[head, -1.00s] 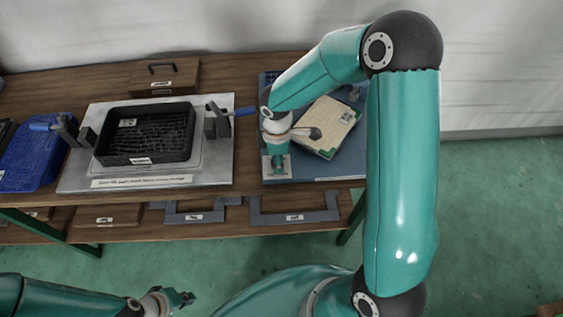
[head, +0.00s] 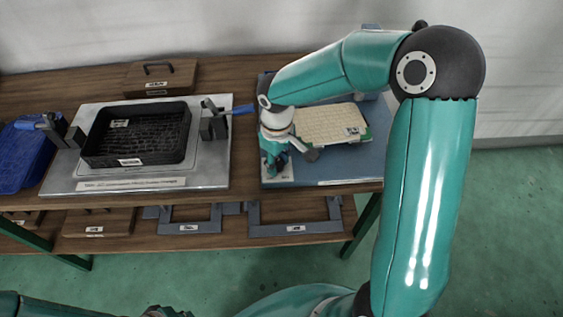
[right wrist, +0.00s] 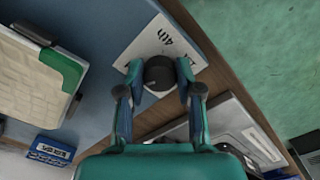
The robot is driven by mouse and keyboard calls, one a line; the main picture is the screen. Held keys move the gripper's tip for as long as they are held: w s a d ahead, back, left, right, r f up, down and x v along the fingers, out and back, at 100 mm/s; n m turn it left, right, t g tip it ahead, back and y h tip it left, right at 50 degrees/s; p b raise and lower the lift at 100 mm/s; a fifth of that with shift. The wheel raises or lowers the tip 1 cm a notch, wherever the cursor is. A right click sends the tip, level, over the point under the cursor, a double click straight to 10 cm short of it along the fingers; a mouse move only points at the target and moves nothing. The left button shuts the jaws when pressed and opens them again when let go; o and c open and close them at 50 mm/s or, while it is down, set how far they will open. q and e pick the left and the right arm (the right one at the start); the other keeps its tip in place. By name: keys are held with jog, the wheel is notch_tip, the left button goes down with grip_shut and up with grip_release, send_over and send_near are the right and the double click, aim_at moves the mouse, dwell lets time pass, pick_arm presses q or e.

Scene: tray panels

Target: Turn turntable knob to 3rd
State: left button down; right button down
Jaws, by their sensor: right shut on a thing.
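The black round turntable knob (right wrist: 159,75) stands on a white label plate (right wrist: 157,45) at the front left corner of the blue base; "4th" is readable on the plate. My right gripper (right wrist: 160,82) is shut on the knob, one finger on each side. In the head view, the right gripper (head: 276,164) points down at the plate and hides the knob.
Left of the base, a black tray (head: 135,158) sits on a metal fixture plate (head: 210,172) with blue-handled clamps (head: 232,111). A blue crate (head: 20,165) is at the far left. A brown box (head: 160,78) stands behind. Grey frames (head: 295,222) lie on the lower shelf.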

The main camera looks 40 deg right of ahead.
aim_at(277, 163)
jog(key=shift+a+m, duration=0.1)
jog(key=shift+m, duration=0.2)
jog(key=c, duration=0.8)
grip_release()
jog(key=shift+o, duration=0.2)
notch_tip(277, 163, up, 12)
